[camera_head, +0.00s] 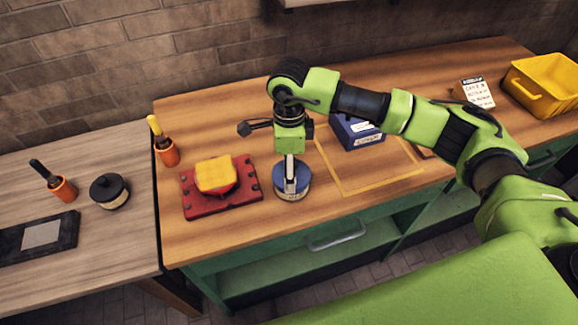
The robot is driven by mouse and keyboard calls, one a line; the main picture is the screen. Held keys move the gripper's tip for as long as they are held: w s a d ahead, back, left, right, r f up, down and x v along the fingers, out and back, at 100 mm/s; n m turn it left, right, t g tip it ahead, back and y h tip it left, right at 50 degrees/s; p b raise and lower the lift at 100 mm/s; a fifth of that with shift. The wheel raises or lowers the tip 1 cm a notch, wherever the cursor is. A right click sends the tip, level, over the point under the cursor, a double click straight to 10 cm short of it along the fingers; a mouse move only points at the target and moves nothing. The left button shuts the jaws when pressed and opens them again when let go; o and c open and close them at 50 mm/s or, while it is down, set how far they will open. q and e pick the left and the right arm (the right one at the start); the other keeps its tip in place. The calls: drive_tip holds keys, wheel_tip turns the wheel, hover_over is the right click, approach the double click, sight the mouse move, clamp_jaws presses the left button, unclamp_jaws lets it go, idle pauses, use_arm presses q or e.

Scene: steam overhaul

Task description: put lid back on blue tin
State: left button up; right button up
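The blue tin (293,197), round and low with a pale label band, stands on the wooden workbench just right of the red plate. Its top looks blue, but my gripper covers much of it, so I cannot tell whether the lid is on the tin or held at it. My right gripper (290,187) points straight down at the tin's top. Its fingers are seen nearly edge-on, so their opening and any grip are unclear. My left gripper is not in view.
A red plate (244,203) with a yellow cloth (214,173) lies left of the tin. A dark lidded pot (110,193) is on the left table. A yellow bin (543,88) stands far right.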

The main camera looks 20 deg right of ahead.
drive_tip(key=b, duration=0.2)
drive_tip(key=shift+f+b, duration=0.2)
drive_tip(key=shift+b, duration=0.2)
idle(2.8)
idle(0.4)
drive_tip(key=o, duration=1.6)
drive_tip(key=shift+r+p, duration=1.5)
drive_tip(key=shift+r, duration=2.05)
clamp_jaws()
